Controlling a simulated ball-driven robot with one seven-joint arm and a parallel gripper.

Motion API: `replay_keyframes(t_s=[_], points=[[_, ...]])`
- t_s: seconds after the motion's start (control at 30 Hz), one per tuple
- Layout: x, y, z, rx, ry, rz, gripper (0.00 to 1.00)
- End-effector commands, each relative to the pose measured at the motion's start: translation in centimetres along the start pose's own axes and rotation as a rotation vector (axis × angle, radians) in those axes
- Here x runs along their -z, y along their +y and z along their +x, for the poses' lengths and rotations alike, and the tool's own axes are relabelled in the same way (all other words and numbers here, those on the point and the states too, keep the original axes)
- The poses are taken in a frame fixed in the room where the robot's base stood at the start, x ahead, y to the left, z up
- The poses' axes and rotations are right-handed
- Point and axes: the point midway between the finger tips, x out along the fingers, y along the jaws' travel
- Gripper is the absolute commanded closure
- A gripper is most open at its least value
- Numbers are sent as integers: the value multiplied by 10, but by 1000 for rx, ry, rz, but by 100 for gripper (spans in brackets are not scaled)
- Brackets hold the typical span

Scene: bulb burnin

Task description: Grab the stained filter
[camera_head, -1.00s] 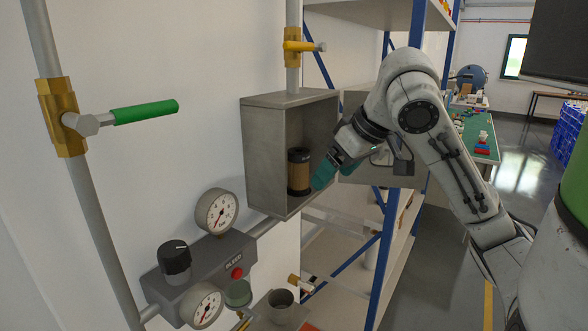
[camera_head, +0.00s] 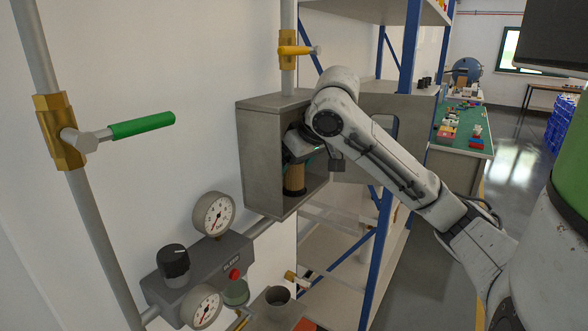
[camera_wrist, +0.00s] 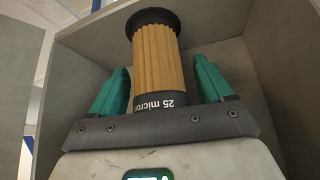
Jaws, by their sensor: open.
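The filter (camera_head: 294,180) is a brown pleated cylinder with black end caps. It stands inside the grey open-fronted wall box (camera_head: 258,150), and my arm hides its upper part in the head view. In the wrist view the filter (camera_wrist: 160,62) reads "25 micron" on the near cap. My gripper (camera_wrist: 162,82) is open, with one teal finger on each side of the filter and a visible gap on both sides. In the head view my gripper (camera_head: 305,150) is inside the box, mostly hidden. I cannot make out a stain.
A green-handled valve (camera_head: 140,125) is at left. A blue-posted shelf rack (camera_head: 408,50) stands to the right. The box walls are close around my gripper.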

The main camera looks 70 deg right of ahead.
Motion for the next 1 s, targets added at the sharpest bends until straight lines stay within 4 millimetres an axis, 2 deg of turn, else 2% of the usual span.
replay_keyframes(t_s=[0.27, 0.83, 1.0], points=[[0, 0, 2, 0, 1, 1, 21], [0, 0, 2, 0, 0, 0, 76], [0, 0, 2, 0, 1, 0, 77]])
